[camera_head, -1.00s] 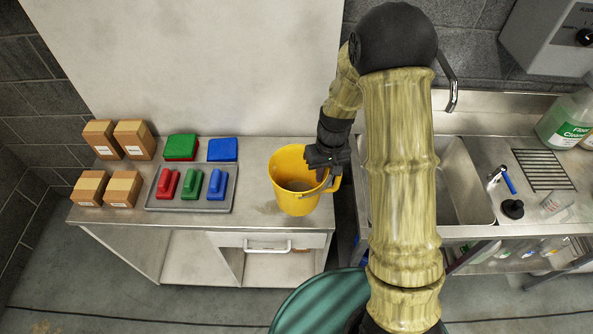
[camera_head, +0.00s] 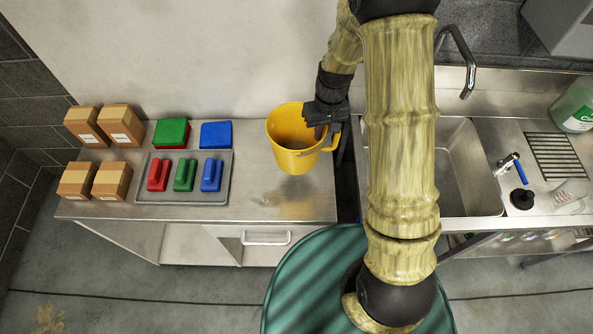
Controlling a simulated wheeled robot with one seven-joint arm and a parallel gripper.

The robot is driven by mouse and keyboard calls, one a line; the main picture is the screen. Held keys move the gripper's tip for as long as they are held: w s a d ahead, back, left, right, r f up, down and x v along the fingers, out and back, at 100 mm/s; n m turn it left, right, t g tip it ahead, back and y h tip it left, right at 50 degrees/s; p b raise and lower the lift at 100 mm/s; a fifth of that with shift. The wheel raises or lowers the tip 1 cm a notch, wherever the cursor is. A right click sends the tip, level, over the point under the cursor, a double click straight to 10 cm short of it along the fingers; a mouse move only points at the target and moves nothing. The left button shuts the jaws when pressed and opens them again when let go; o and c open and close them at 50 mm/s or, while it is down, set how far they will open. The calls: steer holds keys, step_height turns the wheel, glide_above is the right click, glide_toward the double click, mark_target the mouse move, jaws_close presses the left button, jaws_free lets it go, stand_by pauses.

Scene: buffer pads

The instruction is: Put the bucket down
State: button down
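The yellow bucket (camera_head: 292,128) is upright or slightly tilted over the right part of the steel counter (camera_head: 300,205). Its open mouth faces up, with greyish contents or floor showing inside. My gripper (camera_head: 322,117) is at the bucket's right side, by its rim and handle, and appears shut on it. The dark fingers overlap the handle, so the exact grip is partly hidden. I cannot tell for certain whether the bucket's base touches the counter; it looks a little above it.
A grey tray (camera_head: 185,197) holds red, green and blue brushes. Green and blue pads (camera_head: 216,135) lie behind it, and several cardboard boxes (camera_head: 112,180) stand at the far left. A sink (camera_head: 455,165) with a tap is at the right. Counter in front of the bucket is clear.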

steer(key=shift+f, duration=0.1)
steer(key=shift+w+f+p, duration=0.1)
steer(key=shift+f+p, duration=0.85)
steer(key=shift+f, duration=1.9)
steer(key=shift+f+p, duration=0.75)
steer(key=shift+f, duration=1.45)
steer(key=c, duration=1.6)
jaws_free()
steer(key=shift+c, duration=0.2)
step_height(320, 180, up, 12)
steer(key=d+b, duration=0.1)
steer(key=b, duration=0.3)
steer(key=shift+w, duration=0.25)
